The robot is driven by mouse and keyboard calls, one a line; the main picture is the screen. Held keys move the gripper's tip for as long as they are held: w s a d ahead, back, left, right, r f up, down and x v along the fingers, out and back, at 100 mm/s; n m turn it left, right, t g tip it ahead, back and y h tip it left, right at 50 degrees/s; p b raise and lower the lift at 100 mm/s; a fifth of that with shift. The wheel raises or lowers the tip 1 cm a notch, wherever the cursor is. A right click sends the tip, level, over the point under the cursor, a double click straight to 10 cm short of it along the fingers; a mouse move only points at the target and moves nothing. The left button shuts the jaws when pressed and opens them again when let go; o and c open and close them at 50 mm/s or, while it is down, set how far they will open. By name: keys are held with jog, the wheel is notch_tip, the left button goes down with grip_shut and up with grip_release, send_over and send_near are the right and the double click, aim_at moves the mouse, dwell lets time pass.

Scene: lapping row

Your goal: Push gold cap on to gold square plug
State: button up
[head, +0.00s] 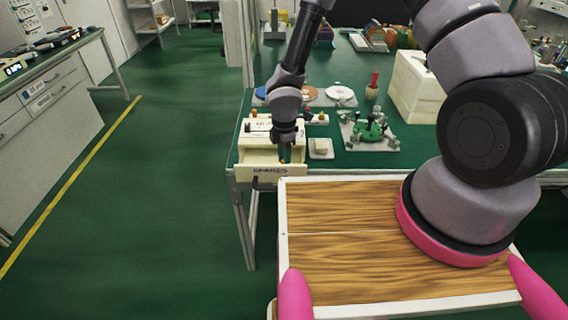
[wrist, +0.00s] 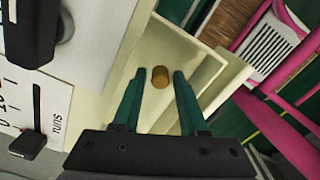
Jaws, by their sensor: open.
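A small gold-brown round piece, which looks like the gold cap (wrist: 160,77), lies on the floor of the cream open drawer (wrist: 157,48). In the head view the drawer (head: 270,172) is pulled out and its front reads SPARES. My gripper (head: 285,155) reaches down into this drawer. In the wrist view my gripper (wrist: 160,74) is open, with one dark green finger on each side of the cap. Gaps show between the cap and both fingers; the height of the tips above the drawer floor is unclear. I cannot make out the gold square plug for certain.
The drawer walls stand close around my fingers. A small pale tray (head: 321,148) is right of the drawer. A grey fixture with a green part (head: 370,130), a red-handled tool (head: 373,85) and a large cream box (head: 415,88) stand on the green bench.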

grip_shut()
jog(key=shift+r, duration=0.1)
